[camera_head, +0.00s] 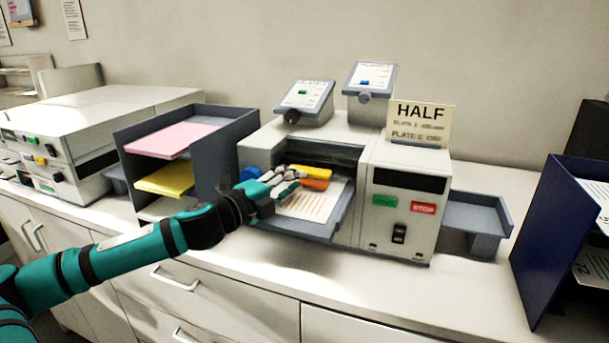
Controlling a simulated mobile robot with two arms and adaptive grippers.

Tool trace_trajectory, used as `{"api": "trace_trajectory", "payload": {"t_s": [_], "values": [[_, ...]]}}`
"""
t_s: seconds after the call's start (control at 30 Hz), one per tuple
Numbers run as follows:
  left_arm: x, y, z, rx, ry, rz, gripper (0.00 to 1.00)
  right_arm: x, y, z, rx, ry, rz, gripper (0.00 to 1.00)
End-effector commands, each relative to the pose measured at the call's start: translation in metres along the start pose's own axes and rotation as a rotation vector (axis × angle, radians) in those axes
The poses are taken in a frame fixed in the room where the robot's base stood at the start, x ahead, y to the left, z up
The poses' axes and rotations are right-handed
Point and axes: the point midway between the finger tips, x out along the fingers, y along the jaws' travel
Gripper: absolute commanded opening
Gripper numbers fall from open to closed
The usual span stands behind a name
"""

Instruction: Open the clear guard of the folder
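The folder (402,175) is a pale machine in the middle of the counter, with green and red buttons, a black switch and a "HALF" card on top. A printed sheet (312,205) lies on its grey front tray. An orange piece (313,180) shows above the sheet at the front opening. I cannot make out the clear guard itself. My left gripper (296,179) is at the opening, its fingertips beside or against the orange piece. I cannot tell whether they touch or grip it. My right gripper is out of view.
A grey sorter (215,140) with pink and yellow paper stands close on the left, beyond my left arm. A small grey tray (476,220) sticks out right of the folder. A dark blue rack (550,225) stands at the far right. The counter front (440,295) is clear.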

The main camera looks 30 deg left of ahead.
Motion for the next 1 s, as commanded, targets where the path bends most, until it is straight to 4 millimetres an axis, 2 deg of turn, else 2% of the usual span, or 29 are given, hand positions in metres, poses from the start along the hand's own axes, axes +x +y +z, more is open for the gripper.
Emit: {"api": "trace_trajectory", "payload": {"t_s": [0.2, 0.43, 0.87, 1.0], "values": [[0.017, -0.006, 0.000, 0.000, 0.000, -0.004, 0.19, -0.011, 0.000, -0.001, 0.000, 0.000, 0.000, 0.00], [0.035, -0.003, -0.001, 0.000, 0.002, -0.001, 0.19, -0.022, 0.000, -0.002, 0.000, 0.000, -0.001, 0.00], [0.041, 0.000, -0.002, 0.003, 0.004, 0.001, 0.19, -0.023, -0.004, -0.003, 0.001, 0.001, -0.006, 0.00], [0.041, 0.000, -0.002, 0.003, 0.004, 0.001, 0.02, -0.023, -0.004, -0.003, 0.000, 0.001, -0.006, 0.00]]}}
